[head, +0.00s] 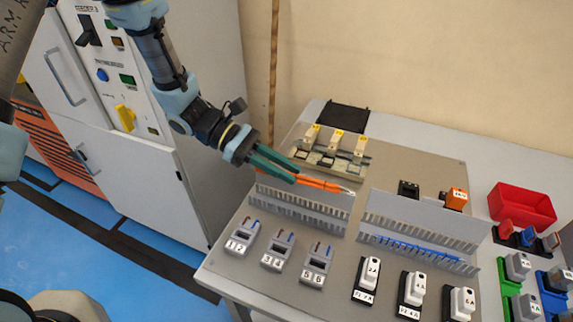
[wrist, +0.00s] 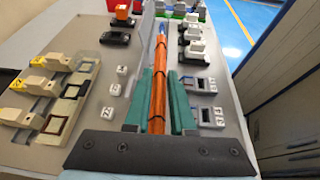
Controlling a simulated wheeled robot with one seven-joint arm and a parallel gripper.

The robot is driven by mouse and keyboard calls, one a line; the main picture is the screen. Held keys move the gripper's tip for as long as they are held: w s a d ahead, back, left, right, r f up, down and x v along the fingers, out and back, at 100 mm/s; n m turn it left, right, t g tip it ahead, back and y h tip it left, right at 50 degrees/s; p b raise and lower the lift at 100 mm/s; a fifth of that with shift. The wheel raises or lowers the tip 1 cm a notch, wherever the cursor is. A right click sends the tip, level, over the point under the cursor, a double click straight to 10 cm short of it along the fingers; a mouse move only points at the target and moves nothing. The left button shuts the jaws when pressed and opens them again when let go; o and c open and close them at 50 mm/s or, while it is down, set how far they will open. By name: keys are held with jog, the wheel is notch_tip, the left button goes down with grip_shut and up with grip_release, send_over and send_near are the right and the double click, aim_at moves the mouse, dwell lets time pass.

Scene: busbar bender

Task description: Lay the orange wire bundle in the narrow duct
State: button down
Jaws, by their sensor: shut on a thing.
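The orange wire bundle (head: 322,184) is in the green fingers of my gripper (head: 282,168), which is shut on it. The wrist view shows the bundle (wrist: 158,88) running lengthwise between the two fingers (wrist: 157,112). In the head view the bundle appears just above or behind the back wall of the left grey slotted duct (head: 300,211); I cannot tell the height gap. A second slotted duct (head: 418,236) on the right has blue wires lying along it. I cannot tell for sure which duct is the narrower.
Cream terminal blocks with yellow tops (head: 337,145) stand behind the left duct. Grey numbered devices (head: 279,250) and black-and-white breakers (head: 411,289) stand in front. A red bin (head: 522,205) is at right. A tall grey cabinet (head: 150,140) stands left of the table.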

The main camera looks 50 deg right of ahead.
jog(key=shift+s+f+y, duration=0.15)
jog(key=shift+s+y, duration=0.15)
jog(key=shift+s, duration=0.05)
jog(key=shift+f+b, duration=2.55)
jog(key=shift+f, duration=0.8)
jog(key=c, duration=0.7)
grip_release()
jog(key=b+v, duration=0.2)
jog(key=v, duration=0.9)
jog(key=shift+f+b, duration=0.1)
jog(key=shift+b, duration=0.3)
jog(key=shift+a, duration=0.1)
